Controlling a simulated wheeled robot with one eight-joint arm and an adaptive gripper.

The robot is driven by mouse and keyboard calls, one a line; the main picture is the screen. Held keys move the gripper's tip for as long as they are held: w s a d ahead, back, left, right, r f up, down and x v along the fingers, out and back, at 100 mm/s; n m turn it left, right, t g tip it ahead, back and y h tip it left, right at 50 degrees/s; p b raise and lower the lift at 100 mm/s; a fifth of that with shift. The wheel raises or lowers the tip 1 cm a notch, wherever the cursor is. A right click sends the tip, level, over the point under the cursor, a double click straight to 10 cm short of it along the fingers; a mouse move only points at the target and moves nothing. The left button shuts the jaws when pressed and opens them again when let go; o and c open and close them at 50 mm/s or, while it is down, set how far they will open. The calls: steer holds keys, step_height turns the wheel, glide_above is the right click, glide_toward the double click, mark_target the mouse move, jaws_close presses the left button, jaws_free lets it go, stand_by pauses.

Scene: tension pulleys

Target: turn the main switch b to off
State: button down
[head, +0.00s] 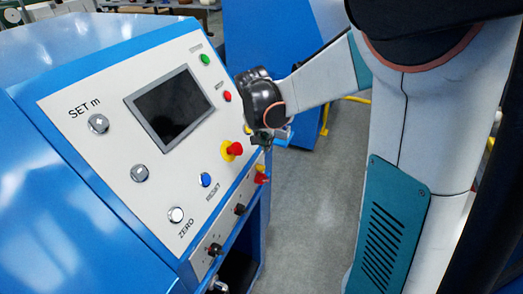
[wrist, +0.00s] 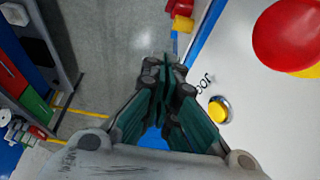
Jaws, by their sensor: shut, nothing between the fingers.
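A red switch handle with yellow behind it (head: 262,178) is on the lower front strip of the blue machine. A red and yellow part (wrist: 181,18) also shows at the top of the wrist view. No label "b" is readable, so I cannot tell for sure which control is main switch b, nor its position. My gripper (head: 264,138) hangs right of the sloped panel, above the red handle in the picture. In the wrist view my gripper (wrist: 166,68) has its fingers together and empty, apart from the red and yellow part.
The sloped panel carries a screen (head: 170,108), a red mushroom button on yellow (head: 234,150), a blue button (head: 205,180) and a white button (head: 176,215). Black knobs (head: 239,209) sit on the lower strip. Grey floor (head: 310,190) lies open right of the machine.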

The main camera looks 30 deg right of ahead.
steer(key=b, duration=0.2)
glide_above(266, 179)
steer(key=w+d, duration=0.2)
steer(key=d, duration=0.1)
step_height(266, 179, down, 8)
steer(key=shift+s+a+f+b, duration=0.2)
steer(key=shift+s+a+f, duration=0.3)
steer(key=shift+a, duration=0.1)
steer(key=shift+s+a+f+b, duration=0.2)
steer(key=shift+s+a+f, duration=0.15)
steer(key=shift+a+f, duration=0.2)
steer(key=shift+s+a+f, duration=0.2)
steer(key=shift+s+a, duration=0.1)
steer(key=shift+a, duration=0.05)
